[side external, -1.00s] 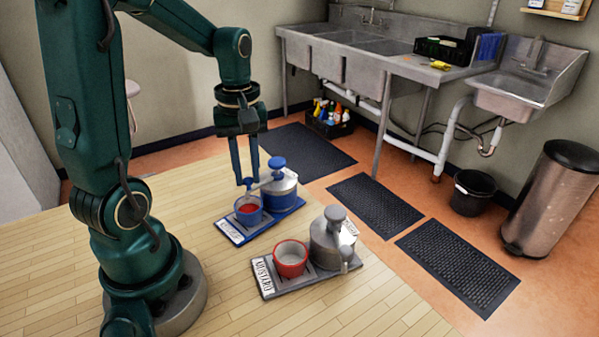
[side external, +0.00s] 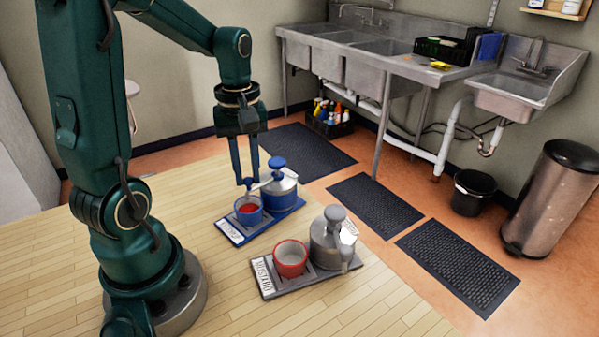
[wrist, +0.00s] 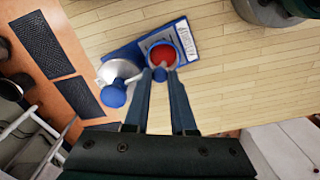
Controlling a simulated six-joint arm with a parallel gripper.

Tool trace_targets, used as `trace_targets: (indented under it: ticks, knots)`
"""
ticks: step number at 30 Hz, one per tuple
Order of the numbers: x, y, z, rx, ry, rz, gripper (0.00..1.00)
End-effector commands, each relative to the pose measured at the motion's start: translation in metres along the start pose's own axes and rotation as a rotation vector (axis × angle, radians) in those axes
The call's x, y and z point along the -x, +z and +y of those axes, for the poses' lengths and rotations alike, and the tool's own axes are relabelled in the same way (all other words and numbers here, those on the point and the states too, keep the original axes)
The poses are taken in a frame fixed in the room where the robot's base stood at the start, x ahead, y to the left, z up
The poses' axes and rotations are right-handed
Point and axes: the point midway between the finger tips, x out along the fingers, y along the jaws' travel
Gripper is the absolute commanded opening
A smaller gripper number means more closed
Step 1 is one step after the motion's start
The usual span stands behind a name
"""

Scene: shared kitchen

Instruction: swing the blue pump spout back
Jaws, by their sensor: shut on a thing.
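The blue-topped pump (side external: 281,195) stands upright on a blue base plate (side external: 229,231), with its blue knob on a metal lid. Its spout (side external: 261,184) reaches left over a blue cup (side external: 248,212) holding red sauce. My gripper (side external: 247,182) points down above the cup, its fingers shut on the spout near its outer end.
A grey metal pump (side external: 327,243) and a red cup (side external: 290,260) stand on a grey plate labelled mustard (side external: 262,276), in front and to the right. The wooden tabletop (side external: 200,190) left of the blue plate is clear.

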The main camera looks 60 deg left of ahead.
Motion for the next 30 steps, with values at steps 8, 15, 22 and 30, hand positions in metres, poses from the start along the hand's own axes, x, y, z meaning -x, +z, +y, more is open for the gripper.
trace_targets:
  ticks: [8,15,22,30]
  knots:
    - [0.001,0.0,0.001,0.012,0.001,0.002,0.0]
    - [0.001,0.006,0.004,0.105,0.001,0.001,0.0]
    - [0.0,0.016,0.013,0.285,0.001,0.001,0.0]
    - [0.0,0.027,0.028,0.541,0.001,0.0,0.0]
